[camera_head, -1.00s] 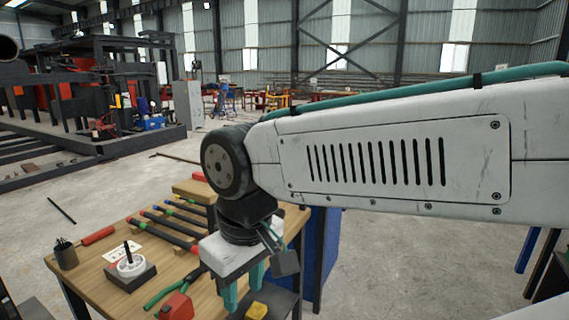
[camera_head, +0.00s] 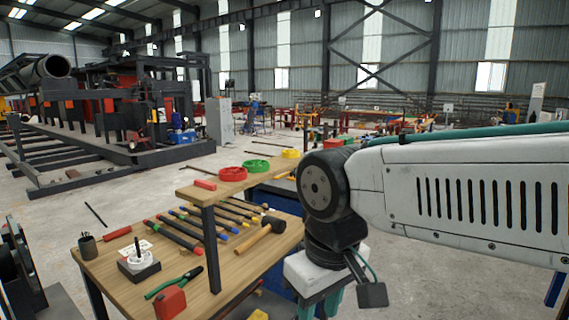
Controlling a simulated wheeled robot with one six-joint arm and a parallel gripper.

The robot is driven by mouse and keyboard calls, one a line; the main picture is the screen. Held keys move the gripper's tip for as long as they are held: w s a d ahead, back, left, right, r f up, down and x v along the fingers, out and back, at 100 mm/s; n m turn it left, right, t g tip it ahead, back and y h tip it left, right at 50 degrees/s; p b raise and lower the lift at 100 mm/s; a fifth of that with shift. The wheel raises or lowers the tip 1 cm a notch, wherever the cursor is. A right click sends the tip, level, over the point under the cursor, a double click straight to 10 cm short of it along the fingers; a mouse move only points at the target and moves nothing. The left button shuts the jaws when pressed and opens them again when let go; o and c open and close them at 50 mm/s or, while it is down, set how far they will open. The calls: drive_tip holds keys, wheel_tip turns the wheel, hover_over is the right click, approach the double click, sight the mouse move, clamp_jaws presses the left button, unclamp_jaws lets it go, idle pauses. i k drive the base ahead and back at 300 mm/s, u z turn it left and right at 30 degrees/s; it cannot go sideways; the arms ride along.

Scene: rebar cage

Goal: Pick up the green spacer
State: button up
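The green spacer (camera_head: 256,166) is a flat green wheel-like ring. It lies on the raised wooden shelf (camera_head: 207,192), between a red spacer (camera_head: 233,174) on its left and a yellow spacer (camera_head: 291,154) on its right. My gripper (camera_head: 320,307) is at the bottom of the view, below and right of the green spacer and apart from it. Its two teal fingers point down with a gap between them, and I see nothing held. The fingertips are cut off by the lower picture edge.
Several colour-banded bars, a wooden-handled hammer (camera_head: 255,239), green-handled pliers (camera_head: 172,284) and a white spool on a dark block (camera_head: 138,262) lie on the lower bench. The dark shelf post (camera_head: 211,250) stands left of my gripper. Open concrete floor lies behind the bench.

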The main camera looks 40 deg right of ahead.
sight(252, 166)
drive_tip(key=z, duration=0.65)
drive_tip(key=i, duration=1.15)
drive_tip(key=z, duration=0.6)
drive_tip(key=k, duration=0.5)
drive_tip(key=u, duration=0.55)
drive_tip(key=i, duration=0.4)
drive_tip(key=z, duration=0.15)
